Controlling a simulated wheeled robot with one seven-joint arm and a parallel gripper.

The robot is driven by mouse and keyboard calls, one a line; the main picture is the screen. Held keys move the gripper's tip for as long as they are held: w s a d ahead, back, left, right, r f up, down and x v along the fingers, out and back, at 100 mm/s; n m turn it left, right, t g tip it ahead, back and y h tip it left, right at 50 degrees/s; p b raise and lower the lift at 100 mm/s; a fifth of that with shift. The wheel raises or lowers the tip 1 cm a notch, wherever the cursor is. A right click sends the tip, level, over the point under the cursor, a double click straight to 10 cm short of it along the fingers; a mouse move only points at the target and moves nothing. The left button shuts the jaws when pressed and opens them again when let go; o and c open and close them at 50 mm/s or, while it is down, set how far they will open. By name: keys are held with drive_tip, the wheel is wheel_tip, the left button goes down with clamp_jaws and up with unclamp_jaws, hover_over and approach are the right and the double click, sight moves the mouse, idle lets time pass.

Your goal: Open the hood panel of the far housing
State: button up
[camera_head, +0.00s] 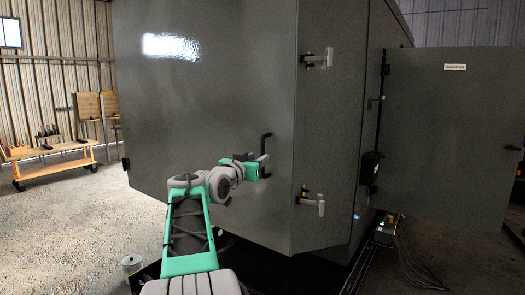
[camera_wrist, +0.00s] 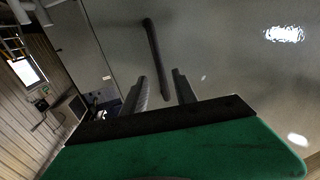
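A large grey housing (camera_head: 220,110) fills the middle of the head view. A broad panel faces me with a black bar handle (camera_head: 266,142) near its right edge. My gripper (camera_head: 266,163) is at the lower part of this handle. In the wrist view the handle (camera_wrist: 152,45) runs down between the two dark fingers of my gripper (camera_wrist: 159,75). The fingers stand apart, with gaps visible beside the bar, so they look open around it. Whether either finger touches the bar cannot be told. The panel appears closed in the head view.
Two latches, upper (camera_head: 318,61) and lower (camera_head: 312,201), sit on the narrow face to the right. A grey door (camera_head: 450,130) stands swung out at the far right. An orange cart (camera_head: 50,165) stands at the left.

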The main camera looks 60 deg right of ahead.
drive_tip(key=d+p, duration=0.2)
drive_tip(key=d, duration=0.3)
drive_tip(key=shift+w+d, duration=0.15)
drive_tip(key=shift+d, duration=0.05)
clamp_jaws()
drive_tip(key=shift+a, duration=0.1)
idle(1.0)
